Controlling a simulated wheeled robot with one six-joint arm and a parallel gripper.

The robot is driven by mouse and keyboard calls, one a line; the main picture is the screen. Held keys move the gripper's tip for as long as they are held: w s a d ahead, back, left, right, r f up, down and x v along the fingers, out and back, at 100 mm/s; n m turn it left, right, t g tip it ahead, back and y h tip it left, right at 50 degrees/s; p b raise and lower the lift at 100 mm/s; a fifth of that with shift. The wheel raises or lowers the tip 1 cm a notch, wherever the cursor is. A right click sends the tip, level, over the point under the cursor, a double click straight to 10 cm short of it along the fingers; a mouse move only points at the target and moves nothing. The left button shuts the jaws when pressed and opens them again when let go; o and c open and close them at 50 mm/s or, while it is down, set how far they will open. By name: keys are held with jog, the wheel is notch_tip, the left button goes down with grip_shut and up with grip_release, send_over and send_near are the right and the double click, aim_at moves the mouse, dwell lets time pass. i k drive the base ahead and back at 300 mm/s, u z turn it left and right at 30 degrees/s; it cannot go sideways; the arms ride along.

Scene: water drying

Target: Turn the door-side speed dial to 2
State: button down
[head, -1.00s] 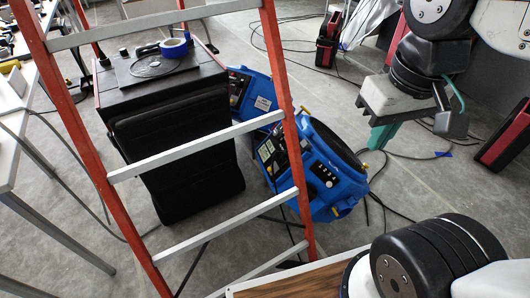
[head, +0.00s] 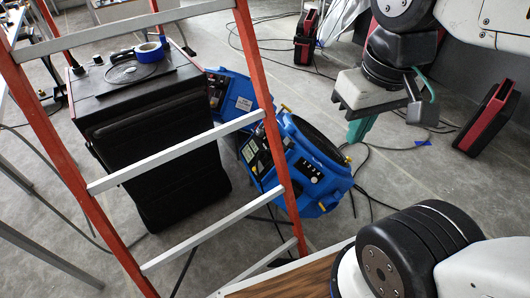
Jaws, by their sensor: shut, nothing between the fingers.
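Two blue air movers stand on the floor beyond the ladder. The nearer blue air mover (head: 327,192) has a black control panel (head: 311,170) with small white marks on its near side; the dial and its setting are too small to read. The farther blue air mover (head: 232,84) is partly hidden by the ladder and the nearer one. I cannot tell which is door-side. My gripper (head: 359,131), with teal fingers, hangs at the upper right, pointing down. It is shut and empty, appearing above and right of the nearer air mover and apart from it.
An orange ladder (head: 273,140) stands in front of the air movers. A black machine (head: 165,150) with blue tape (head: 149,52) on top is at left. Cables cross the grey floor. A wooden-topped surface (head: 300,278) is at the bottom. Red-and-black cases (head: 487,118) stand at right.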

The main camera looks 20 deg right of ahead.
aim_at(259, 132)
jog(key=z, duration=0.3)
jog(key=k, duration=1)
jog(key=z, duration=1.55)
jog(key=i, duration=2.35)
jog(key=u, duration=1.45)
jog(key=i, duration=0.8)
jog(key=u, duration=0.8)
